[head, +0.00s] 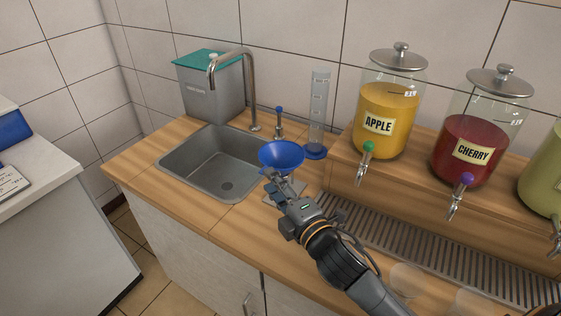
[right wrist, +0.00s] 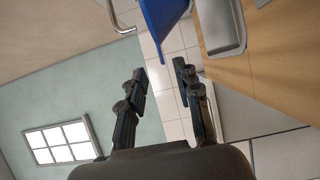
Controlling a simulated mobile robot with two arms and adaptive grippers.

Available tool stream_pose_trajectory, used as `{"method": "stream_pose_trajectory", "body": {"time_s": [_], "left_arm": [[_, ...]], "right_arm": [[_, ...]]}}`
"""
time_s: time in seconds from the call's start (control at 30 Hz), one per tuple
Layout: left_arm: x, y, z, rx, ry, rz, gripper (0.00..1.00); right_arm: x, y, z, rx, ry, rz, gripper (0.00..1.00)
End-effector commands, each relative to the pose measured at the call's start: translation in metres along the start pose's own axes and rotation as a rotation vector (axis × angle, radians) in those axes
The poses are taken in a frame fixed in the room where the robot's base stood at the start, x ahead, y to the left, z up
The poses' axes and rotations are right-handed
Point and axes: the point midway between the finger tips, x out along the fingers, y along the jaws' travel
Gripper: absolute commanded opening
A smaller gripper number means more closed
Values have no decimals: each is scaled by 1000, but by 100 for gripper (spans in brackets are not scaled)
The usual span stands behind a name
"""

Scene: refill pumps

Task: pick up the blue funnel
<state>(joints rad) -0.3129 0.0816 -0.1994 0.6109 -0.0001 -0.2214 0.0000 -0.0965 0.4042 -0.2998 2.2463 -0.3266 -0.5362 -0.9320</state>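The blue funnel (head: 281,155) is wide side up on the counter side between the sink and the drip grate; its lower part is hidden behind my gripper. In the right wrist view a blue part of the funnel (right wrist: 164,22) shows at the top, with its lower tip in line with the gap between the fingertips. My right gripper (head: 277,181) is just in front of the funnel, and in the right wrist view its two fingers (right wrist: 160,72) are apart. I cannot tell whether they touch the funnel. My left gripper is not in view.
A sink (head: 213,163) with a tap (head: 250,90) lies to the left. A graduated cylinder (head: 318,115) stands close behind the funnel. Apple (head: 388,110) and cherry (head: 470,140) dispensers stand on a raised wooden shelf to the right, above a drip grate (head: 420,245).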

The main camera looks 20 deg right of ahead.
Motion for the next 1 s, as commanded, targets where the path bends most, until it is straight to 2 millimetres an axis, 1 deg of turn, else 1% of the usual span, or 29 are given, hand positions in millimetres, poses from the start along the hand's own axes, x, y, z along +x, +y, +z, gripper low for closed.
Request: {"method": "stream_pose_trajectory", "body": {"time_s": [0.03, 0.13, 0.27, 0.4, 0.53, 0.67, 0.87, 0.9, 0.97, 1.0], "left_arm": [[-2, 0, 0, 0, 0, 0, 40], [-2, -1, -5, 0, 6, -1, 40], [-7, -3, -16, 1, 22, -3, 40], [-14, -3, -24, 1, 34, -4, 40], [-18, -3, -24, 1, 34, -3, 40], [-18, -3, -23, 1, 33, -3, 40], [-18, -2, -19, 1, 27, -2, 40], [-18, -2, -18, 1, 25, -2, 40], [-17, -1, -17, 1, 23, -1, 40], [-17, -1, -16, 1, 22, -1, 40]], "right_arm": [[5, 1, 0, 1, 0, 1, 33], [10, 1, 0, 1, 1, 1, 33], [20, 0, 3, 1, -1, 0, 33], [39, -3, 9, 1, -1, -1, 33], [55, -4, 9, 2, -1, 1, 33], [62, -6, 9, 1, 0, -1, 33], [62, -6, 9, 1, 0, 0, 33], [62, -6, 9, 1, 0, 0, 24], [62, -6, 9, 1, 0, 0, 12], [62, -6, 9, 1, 0, 0, 4]]}}
